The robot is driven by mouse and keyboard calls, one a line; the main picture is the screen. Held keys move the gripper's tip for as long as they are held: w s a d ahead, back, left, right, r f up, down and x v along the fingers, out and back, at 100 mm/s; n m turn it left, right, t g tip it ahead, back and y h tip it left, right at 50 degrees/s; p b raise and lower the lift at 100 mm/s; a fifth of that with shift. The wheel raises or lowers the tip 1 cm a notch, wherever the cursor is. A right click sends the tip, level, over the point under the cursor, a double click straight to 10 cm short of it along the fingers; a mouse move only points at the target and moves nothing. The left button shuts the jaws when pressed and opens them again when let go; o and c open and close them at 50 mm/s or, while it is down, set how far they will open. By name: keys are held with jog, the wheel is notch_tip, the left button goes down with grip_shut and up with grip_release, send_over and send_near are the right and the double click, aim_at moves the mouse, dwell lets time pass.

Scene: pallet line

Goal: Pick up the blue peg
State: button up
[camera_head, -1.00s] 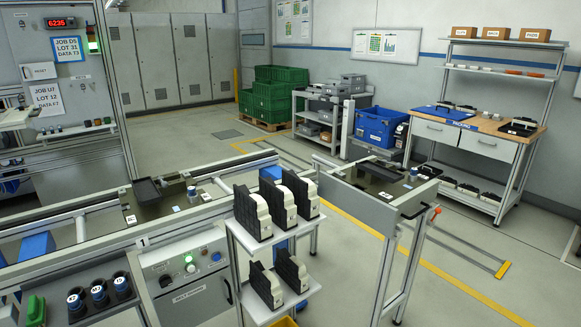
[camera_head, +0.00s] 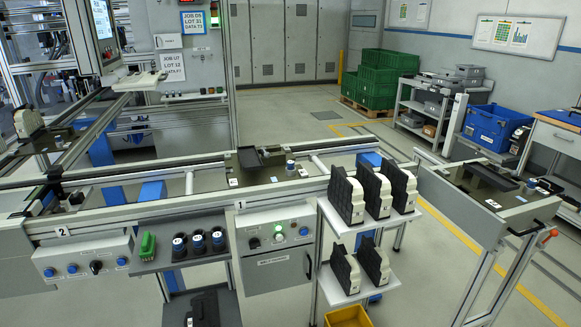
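A small blue peg-like cylinder (camera_head: 290,166) stands upright at the right end of the dark pallet (camera_head: 240,182) on the middle conveyor, beside a black tray. A similar small blue piece (camera_head: 532,184) shows on the right-hand pallet. Three dark cylinders with blue bands and white labels (camera_head: 198,243) stand in a grey holder at the front of the line. I cannot tell from here which of these is the blue peg. My gripper is not in view.
A green block (camera_head: 148,246) sits left of the labelled cylinders. A white rack (camera_head: 343,225) with several black-and-white units stands right of the control box (camera_head: 278,250). A yellow bin (camera_head: 347,316) is below it.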

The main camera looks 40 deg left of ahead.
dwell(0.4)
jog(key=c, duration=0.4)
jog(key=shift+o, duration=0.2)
